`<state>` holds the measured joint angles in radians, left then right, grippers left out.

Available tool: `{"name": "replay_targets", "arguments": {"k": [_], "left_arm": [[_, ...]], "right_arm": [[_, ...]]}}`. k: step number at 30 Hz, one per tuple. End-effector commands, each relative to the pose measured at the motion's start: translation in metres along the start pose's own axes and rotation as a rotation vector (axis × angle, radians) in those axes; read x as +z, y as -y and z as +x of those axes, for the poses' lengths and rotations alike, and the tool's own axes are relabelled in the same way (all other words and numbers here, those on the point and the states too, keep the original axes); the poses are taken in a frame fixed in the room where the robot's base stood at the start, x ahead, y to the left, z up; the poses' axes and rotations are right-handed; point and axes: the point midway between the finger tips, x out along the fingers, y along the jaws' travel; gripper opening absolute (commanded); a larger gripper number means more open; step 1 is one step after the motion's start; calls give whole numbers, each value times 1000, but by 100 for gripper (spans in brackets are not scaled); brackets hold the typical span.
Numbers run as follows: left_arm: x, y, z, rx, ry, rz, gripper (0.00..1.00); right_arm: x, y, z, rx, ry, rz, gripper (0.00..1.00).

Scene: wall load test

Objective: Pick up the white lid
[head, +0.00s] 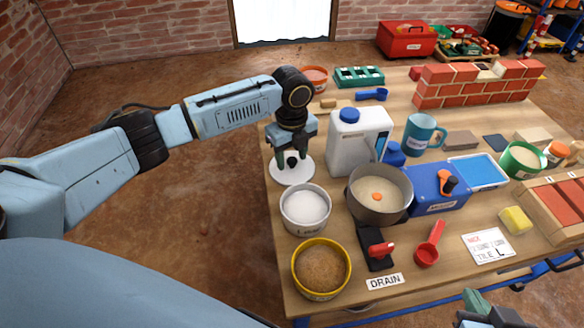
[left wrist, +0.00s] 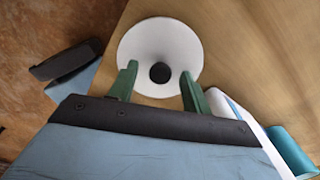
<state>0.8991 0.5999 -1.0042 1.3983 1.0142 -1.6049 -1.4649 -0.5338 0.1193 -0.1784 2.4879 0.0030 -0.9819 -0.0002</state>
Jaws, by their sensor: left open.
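The white lid (head: 284,177) is a round disc with a dark knob, lying on the wooden table near its left edge. In the left wrist view the lid (left wrist: 160,38) shows whole except where my fingers cover its lower edge. My left gripper (head: 291,160) is above the lid, pointing down. In the left wrist view its green fingers (left wrist: 159,72) are open, one on each side of the black knob (left wrist: 160,73), with gaps to it. My right gripper (head: 482,304) is only partly in view at the bottom right edge, away from the lid.
A white jug (head: 345,150) with a blue cap stands right of the lid. A white-filled tub (head: 305,208) stands just in front of it, and a grey pot (head: 379,205) is further right. A brick wall (head: 475,85) stands at the back. The floor (head: 180,220) left of the table is clear.

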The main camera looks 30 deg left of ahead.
Motion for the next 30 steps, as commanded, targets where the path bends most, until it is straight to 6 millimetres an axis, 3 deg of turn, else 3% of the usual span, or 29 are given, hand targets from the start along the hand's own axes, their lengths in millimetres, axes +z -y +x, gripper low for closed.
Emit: {"name": "replay_targets", "arguments": {"k": [8, 20, 30], "left_arm": [[0, 0, 1, 0, 0, 1, 49], [0, 0, 1, -1, 0, 1, 0], [0, 0, -2, -1, 0, 1, 0]], "right_arm": [[-3, 0, 0, -1, -16, 0, 0], [-3, 0, 0, -1, -14, 0, 0], [-1, 0, 0, -1, 2, 0, 0]]}}
